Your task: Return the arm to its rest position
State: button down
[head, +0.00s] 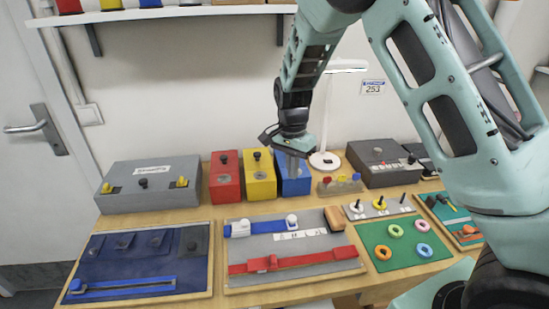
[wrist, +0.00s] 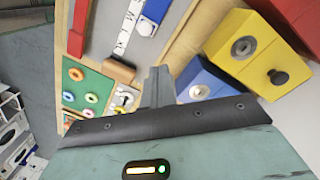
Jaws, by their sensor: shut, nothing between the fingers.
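My gripper (head: 292,160) hangs from my raised arm in the head view, in front of the blue box (head: 293,184) at the back of the table. I cannot tell whether it touches the box. In the wrist view my gripper's fingers (wrist: 158,82) are together with nothing between them. The blue box also shows in the wrist view (wrist: 199,80), just right of the fingers. The arm reaches in from the right side of the head view.
A wooden table (head: 215,222) holds a yellow box (head: 259,182), a red box (head: 225,185), a grey case (head: 152,195), a white lamp (head: 324,160) and a dark box (head: 382,165). In front lie a blue board (head: 140,283), a grey slider board (head: 290,250) and a green ring board (head: 403,262). A shelf (head: 170,13) hangs above.

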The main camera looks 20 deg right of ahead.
jog(key=s+a+r+n+y, duration=0.1)
jog(key=s+a+r+n, duration=0.35)
jog(key=s+a, duration=0.3)
jog(key=s+a+r+n, duration=0.4)
jog(key=s+a+n, duration=0.2)
jog(key=s, duration=0.3)
jog(key=s+r+n, duration=0.1)
jog(key=s+n, duration=0.8)
jog(key=s, duration=0.5)
jog(key=shift+s+a+t, duration=0.3)
jog(key=shift+t, duration=0.1)
